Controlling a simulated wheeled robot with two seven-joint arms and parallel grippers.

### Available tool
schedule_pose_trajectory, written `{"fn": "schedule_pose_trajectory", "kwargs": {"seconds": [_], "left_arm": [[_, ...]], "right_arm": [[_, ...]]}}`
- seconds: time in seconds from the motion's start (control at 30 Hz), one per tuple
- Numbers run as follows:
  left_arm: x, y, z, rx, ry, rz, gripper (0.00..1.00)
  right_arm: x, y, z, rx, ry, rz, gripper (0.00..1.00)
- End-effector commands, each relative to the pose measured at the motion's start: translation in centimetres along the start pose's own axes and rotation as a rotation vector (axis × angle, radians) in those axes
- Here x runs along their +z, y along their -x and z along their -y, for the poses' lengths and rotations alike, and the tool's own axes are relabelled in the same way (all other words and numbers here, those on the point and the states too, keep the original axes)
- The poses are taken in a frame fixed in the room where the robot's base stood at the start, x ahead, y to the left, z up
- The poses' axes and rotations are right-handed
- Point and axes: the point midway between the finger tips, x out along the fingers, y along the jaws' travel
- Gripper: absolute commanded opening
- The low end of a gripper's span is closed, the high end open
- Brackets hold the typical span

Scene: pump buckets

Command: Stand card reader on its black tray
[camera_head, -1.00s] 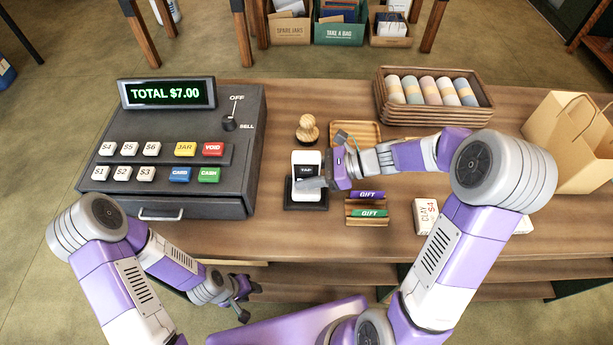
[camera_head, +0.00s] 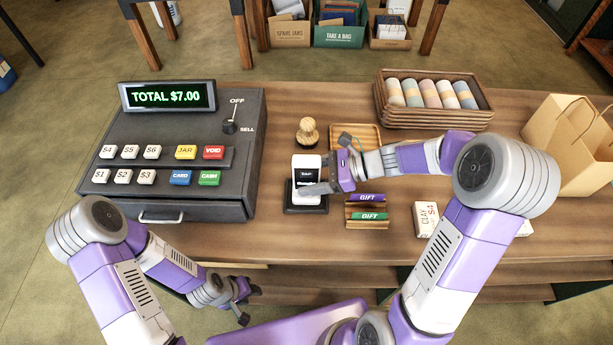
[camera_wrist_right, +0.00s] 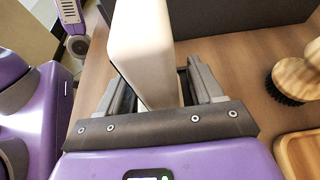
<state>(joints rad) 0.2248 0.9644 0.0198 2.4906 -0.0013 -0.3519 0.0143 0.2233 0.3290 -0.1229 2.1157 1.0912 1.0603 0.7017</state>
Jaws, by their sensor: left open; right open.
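The white card reader (camera_head: 306,170) with a small dark screen stands upright on its black tray (camera_head: 304,208), right of the cash register. In the right wrist view the reader (camera_wrist_right: 144,45) rises between the two fingers of my right gripper (camera_wrist_right: 155,88). That gripper also shows at the reader in the head view (camera_head: 326,172), and it is open with a finger on either side. The reader's foot is partly hidden by a finger. My left gripper (camera_head: 243,300) is open and empty, low in front of the counter.
The cash register (camera_head: 175,150) stands to the left. A round wooden brush (camera_head: 307,133) and a wooden tray (camera_head: 362,133) are behind the reader. The gift card rack (camera_head: 366,212) is close on the right. A clay box (camera_head: 426,219) lies farther right.

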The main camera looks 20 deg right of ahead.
Motion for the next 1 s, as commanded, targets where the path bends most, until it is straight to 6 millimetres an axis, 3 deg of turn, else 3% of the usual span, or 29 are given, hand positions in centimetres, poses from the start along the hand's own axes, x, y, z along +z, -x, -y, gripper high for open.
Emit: {"fn": "schedule_pose_trajectory", "kwargs": {"seconds": [0.3, 0.5, 0.7, 1.0], "left_arm": [[0.1, 1.5, -0.6, 0.0, 0.0, 0.0, 0.43], [0.1, 2.0, -0.8, 0.0, 0.0, 0.0, 0.43], [0.1, 2.1, -0.8, 0.0, 0.0, 0.0, 0.43], [0.1, 2.1, -0.8, 0.0, 0.0, 0.0, 0.43]], "right_arm": [[0.1, 7.0, 0.1, -0.005, -0.002, -0.001, 0.66], [0.1, 10.0, 0.1, -0.004, -0.001, -0.001, 0.66], [0.0, 11.0, 0.0, -0.001, -0.001, -0.001, 0.66], [0.0, 11.0, 0.0, -0.001, -0.001, -0.001, 0.66]]}}
